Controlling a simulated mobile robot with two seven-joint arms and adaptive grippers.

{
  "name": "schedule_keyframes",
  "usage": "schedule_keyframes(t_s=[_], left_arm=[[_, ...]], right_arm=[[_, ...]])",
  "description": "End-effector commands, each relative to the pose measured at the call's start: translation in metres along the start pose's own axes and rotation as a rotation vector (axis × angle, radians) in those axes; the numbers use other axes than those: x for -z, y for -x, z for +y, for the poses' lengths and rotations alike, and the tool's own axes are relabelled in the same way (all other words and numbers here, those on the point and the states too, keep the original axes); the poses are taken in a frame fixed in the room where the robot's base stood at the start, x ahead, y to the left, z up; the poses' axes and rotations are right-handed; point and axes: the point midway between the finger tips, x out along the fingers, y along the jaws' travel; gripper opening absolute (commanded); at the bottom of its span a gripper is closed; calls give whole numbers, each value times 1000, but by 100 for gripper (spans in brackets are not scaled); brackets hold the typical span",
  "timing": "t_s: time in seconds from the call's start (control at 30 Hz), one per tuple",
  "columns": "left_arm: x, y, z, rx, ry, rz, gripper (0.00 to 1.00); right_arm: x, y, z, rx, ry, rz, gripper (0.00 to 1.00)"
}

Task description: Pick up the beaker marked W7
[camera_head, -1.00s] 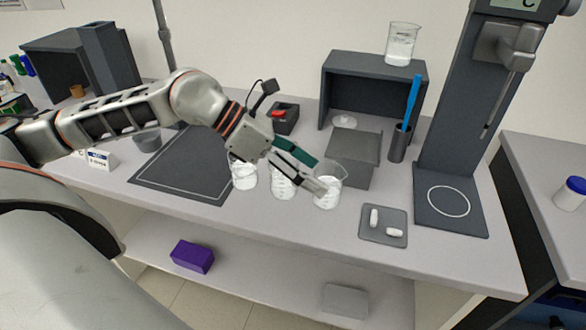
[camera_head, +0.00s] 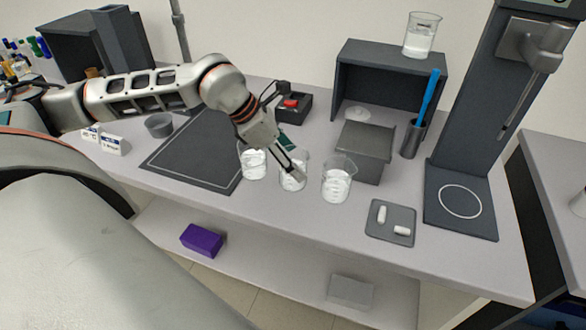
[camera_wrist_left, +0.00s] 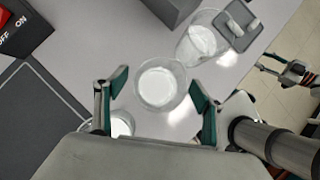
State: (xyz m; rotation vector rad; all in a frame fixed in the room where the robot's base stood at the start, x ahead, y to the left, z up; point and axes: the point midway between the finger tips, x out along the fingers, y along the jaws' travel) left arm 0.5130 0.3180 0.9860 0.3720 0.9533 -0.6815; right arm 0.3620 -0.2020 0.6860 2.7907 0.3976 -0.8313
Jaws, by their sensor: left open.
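Three clear beakers with white contents stand in a row on the bench: a left one (camera_head: 254,165), a middle one (camera_head: 292,182) and a right one (camera_head: 337,184). A fourth beaker (camera_head: 421,38) stands on top of the dark shelf. I cannot read a W7 mark on any of them. My left gripper (camera_head: 294,168) is open above the middle beaker and covers part of it. In the left wrist view the middle beaker (camera_wrist_left: 160,83) shows between the open fingers (camera_wrist_left: 158,98), with nothing gripped. My right gripper (camera_wrist_left: 296,73) appears small at the right edge, its jaws unclear.
The right beaker (camera_wrist_left: 201,43) and the left beaker (camera_wrist_left: 121,124) stand close on either side. A grey tray (camera_head: 380,232) with two white pieces, a stirrer stand (camera_head: 459,220) and a grey box (camera_head: 363,151) are to the right. A dark mat (camera_head: 190,155) lies left.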

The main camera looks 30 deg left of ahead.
Motion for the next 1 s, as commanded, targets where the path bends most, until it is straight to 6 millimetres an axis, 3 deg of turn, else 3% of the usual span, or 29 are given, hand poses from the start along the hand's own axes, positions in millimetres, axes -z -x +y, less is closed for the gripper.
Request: schedule_keyframes(t_s=[0.27,0.47,0.83,1.0], left_arm=[[0,-4,0,0,0,-1,69],[0,-4,0,0,0,-1,19],[-2,-1,0,-1,-1,-2,19],[-9,9,0,-2,-1,-4,19]], right_arm=[[2,0,0,0,0,3,40],[4,0,1,-1,0,7,40],[4,0,1,-1,0,7,40],[4,0,1,-1,0,7,40]])
